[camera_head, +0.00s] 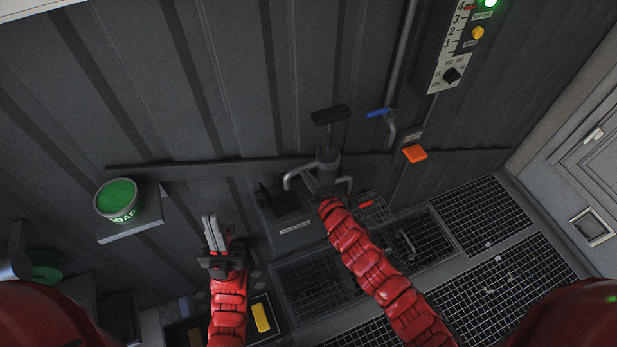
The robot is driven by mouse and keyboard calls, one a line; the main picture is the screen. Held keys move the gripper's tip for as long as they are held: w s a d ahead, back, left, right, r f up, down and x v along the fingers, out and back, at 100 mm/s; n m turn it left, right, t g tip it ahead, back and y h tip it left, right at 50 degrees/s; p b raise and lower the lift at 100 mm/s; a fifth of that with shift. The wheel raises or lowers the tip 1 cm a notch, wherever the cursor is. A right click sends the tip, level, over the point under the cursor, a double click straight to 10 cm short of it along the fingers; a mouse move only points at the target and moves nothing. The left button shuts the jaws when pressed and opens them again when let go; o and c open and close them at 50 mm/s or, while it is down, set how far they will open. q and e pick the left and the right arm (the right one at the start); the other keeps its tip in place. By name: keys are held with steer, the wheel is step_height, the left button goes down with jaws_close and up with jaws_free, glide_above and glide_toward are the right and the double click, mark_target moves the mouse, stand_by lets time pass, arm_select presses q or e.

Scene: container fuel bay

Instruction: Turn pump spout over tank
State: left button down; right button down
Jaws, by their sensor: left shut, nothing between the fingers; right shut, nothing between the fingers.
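The grey hand pump (328,158) stands near the wall with a black T-handle (331,115) on top. Its bent grey spout (291,176) reaches left and turns down by a dark box with a pale label (294,227), which looks like the tank. My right gripper (314,184) is at the pump's lower body, shut with nothing in it; it blends with the grey pump, and I cannot tell whether it touches. My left gripper (210,230) is shut and empty, pointing up, left of the tank and apart from it.
A green soap tub (121,201) sits on a wall shelf at left. A blue-handled tap (379,112), an orange block (415,153) and a gauge panel (455,45) are on the wall. Floor grates (480,215) lie at right. A yellow item (261,317) lies low by my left arm.

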steer(key=h+b, duration=0.1)
steer(key=b, duration=0.1)
steer(key=w+a+m+b, duration=0.1)
steer(key=b, duration=0.2)
steer(key=shift+r+t+h+b, duration=0.3)
steer(key=shift+t+h, duration=0.1)
